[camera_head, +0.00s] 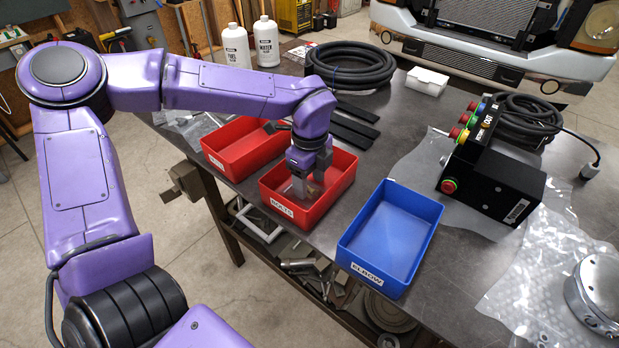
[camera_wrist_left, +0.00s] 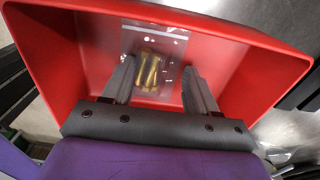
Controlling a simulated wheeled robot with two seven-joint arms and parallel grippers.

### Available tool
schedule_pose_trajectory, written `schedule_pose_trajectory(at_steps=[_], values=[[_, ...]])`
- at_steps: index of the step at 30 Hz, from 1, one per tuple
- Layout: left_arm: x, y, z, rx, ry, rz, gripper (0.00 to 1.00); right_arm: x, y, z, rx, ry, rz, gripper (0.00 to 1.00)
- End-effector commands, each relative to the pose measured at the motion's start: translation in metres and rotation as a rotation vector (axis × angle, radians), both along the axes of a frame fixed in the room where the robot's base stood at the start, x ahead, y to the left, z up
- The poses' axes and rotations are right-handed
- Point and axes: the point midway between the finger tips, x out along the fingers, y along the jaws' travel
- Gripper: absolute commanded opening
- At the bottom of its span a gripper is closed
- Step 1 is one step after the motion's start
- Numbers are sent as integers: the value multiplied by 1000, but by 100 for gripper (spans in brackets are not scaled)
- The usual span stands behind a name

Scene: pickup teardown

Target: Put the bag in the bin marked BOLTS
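The red bin marked BOLTS (camera_head: 281,207) stands on the dark table, in the middle of the head view; its red walls (camera_wrist_left: 60,50) fill much of the left wrist view. A clear bag (camera_wrist_left: 152,72) with several brass-coloured bolts lies on the bin floor. My left gripper (camera_head: 308,184) reaches down into this bin. In the left wrist view its two fingers (camera_wrist_left: 158,82) are spread wide, with the bag beyond and between their tips and a gap to each side. My right gripper is in neither view.
Another red bin (camera_head: 222,167) stands to the left, and an empty blue bin marked ELBOW (camera_head: 346,236) to the right. A black control box (camera_head: 490,180) and clear plastic wrap (camera_head: 530,290) lie farther right. A coiled black hose (camera_head: 350,65) lies behind.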

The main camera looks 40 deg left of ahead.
Motion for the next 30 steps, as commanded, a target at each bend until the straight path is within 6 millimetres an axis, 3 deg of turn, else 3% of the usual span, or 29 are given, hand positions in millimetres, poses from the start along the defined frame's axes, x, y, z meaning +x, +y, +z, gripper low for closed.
schedule_pose_trajectory(at_steps=[8, 21, 25, 30], values=[[0, 0, 8, 1, 0, 0, 59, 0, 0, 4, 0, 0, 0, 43], [1, 0, 107, 1, -3, 1, 59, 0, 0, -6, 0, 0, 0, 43], [0, 0, 121, 1, 0, 0, 59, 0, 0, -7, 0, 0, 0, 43], [0, 0, 124, 0, 0, 0, 59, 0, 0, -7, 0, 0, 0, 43]])
